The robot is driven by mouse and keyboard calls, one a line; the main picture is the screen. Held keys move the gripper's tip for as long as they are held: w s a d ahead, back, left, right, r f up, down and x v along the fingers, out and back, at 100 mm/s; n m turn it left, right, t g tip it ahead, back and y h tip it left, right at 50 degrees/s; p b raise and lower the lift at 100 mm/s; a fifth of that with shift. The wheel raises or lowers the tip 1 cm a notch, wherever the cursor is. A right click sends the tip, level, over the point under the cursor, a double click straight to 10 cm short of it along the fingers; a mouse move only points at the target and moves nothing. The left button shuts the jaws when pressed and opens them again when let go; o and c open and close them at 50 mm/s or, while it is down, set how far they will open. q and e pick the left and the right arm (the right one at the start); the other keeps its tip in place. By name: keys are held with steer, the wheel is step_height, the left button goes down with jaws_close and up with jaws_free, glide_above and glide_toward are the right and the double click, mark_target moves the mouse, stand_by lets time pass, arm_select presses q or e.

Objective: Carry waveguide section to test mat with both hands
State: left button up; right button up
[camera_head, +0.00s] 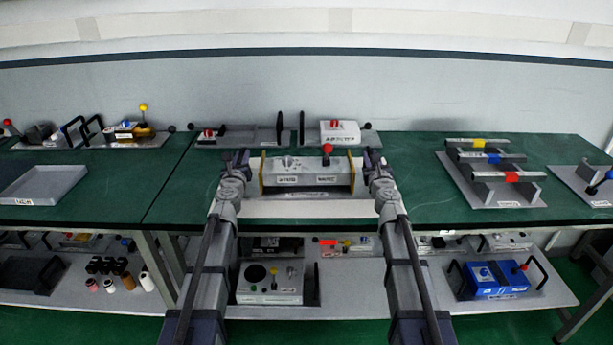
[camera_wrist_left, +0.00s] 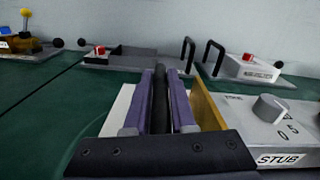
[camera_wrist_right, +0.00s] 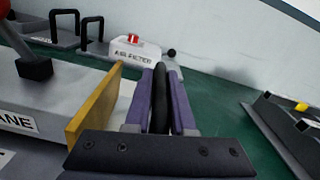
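The waveguide section (camera_head: 307,172) is a grey box in the middle of the head view, with a round knob, a red-ball lever and brass end plates. Its labels include STUB in the left wrist view (camera_wrist_left: 285,135). A pale labelled mat (camera_head: 345,208), apparently the test mat, lies under and in front of it; I cannot tell whether they touch. My left gripper (camera_head: 236,163) is shut on a black handle (camera_wrist_left: 160,105) at its left end. My right gripper (camera_head: 374,163) is shut on a black handle (camera_wrist_right: 160,100) at its right end.
Behind stand two handled grey units, left (camera_head: 235,135) and right (camera_head: 339,132). A rack of bars (camera_head: 490,172) is at right and an empty grey tray (camera_head: 45,184) at far left. Green table is bare on both sides of the mat. A lower shelf holds a blue box (camera_head: 495,279).

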arm_select(q)
jaws_close()
arm_select(e)
jaws_close()
stand_by(0.7)
